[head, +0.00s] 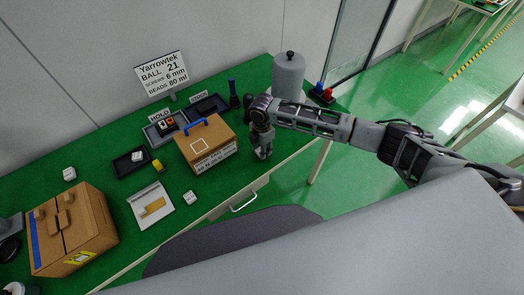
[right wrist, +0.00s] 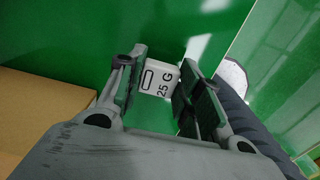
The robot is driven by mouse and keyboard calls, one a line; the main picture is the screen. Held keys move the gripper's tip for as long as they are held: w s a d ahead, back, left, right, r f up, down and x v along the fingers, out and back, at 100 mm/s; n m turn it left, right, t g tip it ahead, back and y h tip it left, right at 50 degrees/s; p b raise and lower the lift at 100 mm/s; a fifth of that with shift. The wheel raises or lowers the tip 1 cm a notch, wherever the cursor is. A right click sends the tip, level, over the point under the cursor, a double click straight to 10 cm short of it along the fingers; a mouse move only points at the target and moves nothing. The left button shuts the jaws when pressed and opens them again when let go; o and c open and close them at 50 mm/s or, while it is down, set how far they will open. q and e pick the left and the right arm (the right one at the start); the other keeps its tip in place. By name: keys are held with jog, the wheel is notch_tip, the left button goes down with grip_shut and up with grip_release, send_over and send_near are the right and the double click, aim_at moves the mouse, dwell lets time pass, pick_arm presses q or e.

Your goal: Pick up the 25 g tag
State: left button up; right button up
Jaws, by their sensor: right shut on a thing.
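The 25 g tag is a small white block marked "25 G" (right wrist: 158,80) in the right wrist view. It sits between the fingertips of my right gripper (right wrist: 160,85), which is shut on it. In the head view my right gripper (head: 263,152) points down at the green table, just right of the cardboard box with the blue handle; the tag cannot be made out there.
The cardboard box (head: 186,149) stands close beside my right gripper; a grey lidded canister (head: 288,77) is behind it. A larger carton (head: 97,212) is at left. The table's front edge (head: 285,160) is near the gripper.

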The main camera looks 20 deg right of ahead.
notch_tip(320, 180, up, 8)
jog(key=shift+r+b, duration=0.1)
jog(key=shift+b, duration=0.2)
dwell(0.6)
